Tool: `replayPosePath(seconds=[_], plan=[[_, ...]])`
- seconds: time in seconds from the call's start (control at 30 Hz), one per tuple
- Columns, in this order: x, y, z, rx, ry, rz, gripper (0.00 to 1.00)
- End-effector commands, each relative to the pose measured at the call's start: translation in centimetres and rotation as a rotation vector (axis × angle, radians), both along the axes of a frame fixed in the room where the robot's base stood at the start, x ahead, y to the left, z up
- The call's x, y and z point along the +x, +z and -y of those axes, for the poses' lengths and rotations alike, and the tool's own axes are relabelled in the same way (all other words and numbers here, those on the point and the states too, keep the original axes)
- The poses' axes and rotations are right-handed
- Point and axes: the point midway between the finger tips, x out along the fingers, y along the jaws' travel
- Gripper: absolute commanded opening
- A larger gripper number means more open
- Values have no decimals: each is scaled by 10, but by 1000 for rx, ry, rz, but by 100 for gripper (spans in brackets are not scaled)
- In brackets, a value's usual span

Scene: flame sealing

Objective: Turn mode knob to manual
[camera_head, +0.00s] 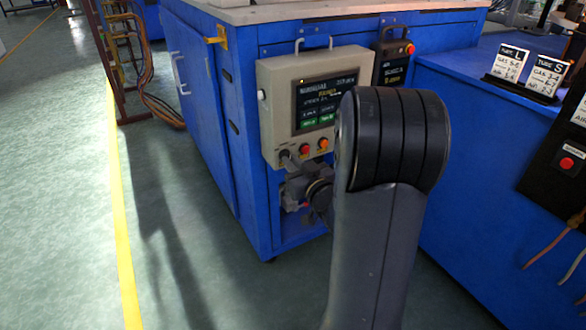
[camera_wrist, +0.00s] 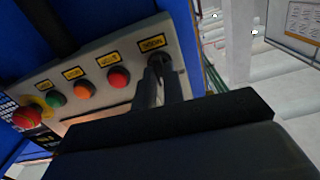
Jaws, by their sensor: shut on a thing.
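The mode knob (camera_wrist: 160,61) is a dark knob under a yellow label at the end of the button row in the wrist view. My gripper (camera_wrist: 161,76) is shut on it, with one dark finger on each side. The fingers hide most of the knob, so I cannot tell which way it points. The knob sits on a beige control panel (camera_head: 277,99) with a lit screen (camera_head: 320,100). In the head view, my gripper (camera_head: 291,161) reaches the panel's lower left corner, partly behind my arm.
Next to the knob are a red button (camera_wrist: 118,79), an orange button (camera_wrist: 86,90) and a green button (camera_wrist: 55,99). A larger red button (camera_wrist: 27,118) is on a yellow base beyond. The panel hangs on a blue cabinet (camera_head: 215,90). Green floor is free at left.

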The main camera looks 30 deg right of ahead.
Motion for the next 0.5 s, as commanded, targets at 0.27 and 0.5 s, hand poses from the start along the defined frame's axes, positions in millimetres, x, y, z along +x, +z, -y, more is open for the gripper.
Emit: replayPosePath(seconds=[0.27, 0.5], plan=[[0, 0, 0, -46, 0, 2, 0], [0, 0, 0, -48, 0, 1, 0]])
